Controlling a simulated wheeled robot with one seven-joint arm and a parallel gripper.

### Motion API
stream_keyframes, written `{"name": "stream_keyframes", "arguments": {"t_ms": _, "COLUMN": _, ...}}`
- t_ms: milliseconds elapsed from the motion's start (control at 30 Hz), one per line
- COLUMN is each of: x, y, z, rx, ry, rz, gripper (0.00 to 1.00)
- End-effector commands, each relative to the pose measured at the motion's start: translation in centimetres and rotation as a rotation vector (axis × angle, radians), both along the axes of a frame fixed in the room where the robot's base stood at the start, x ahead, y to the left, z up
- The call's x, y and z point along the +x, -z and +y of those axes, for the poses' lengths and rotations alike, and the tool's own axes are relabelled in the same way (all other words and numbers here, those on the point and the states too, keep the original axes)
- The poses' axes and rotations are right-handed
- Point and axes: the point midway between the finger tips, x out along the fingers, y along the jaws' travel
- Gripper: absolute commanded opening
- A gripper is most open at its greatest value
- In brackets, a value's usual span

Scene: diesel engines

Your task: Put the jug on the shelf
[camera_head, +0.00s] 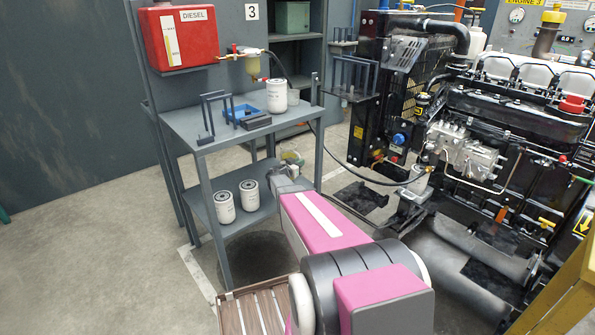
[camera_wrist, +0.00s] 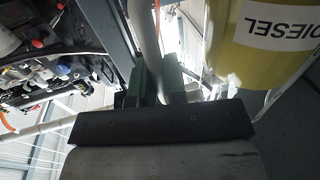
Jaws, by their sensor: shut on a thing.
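The jug (camera_wrist: 250,60) is yellow with a white DIESEL label that reads upside down in the wrist view. It fills the upper right there, close to my gripper (camera_wrist: 160,82). My gripper is shut on it, seemingly by a pale handle-like bar between the dark fingers; the exact grip is unclear. In the head view my arm reaches toward the grey stand's right side; little of the jug can be made out there. The stand has a top (camera_head: 195,121) and a lower shelf (camera_head: 203,197). Which shelf is meant cannot be told.
Two white filters (camera_head: 237,200) stand on the lower shelf. Another filter (camera_head: 276,95), a blue tray (camera_head: 240,112) and black brackets are on the top. A red diesel tank (camera_head: 178,36) hangs above. A large engine (camera_head: 490,130) stands to the right. A slatted crate (camera_head: 252,312) lies on the floor.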

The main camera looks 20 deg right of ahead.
Motion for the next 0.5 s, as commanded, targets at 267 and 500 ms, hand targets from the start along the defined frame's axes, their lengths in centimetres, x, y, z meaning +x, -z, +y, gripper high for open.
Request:
{"name": "stream_keyframes", "arguments": {"t_ms": 267, "x": 0.1, "y": 2.8, "z": 0.0, "rx": -0.001, "ry": 0.0, "rz": 0.0, "gripper": 0.0}}
{"name": "stream_keyframes", "arguments": {"t_ms": 500, "x": 0.0, "y": 3.5, "z": 0.0, "rx": -0.001, "ry": 0.0, "rz": -0.003, "gripper": 0.0}}
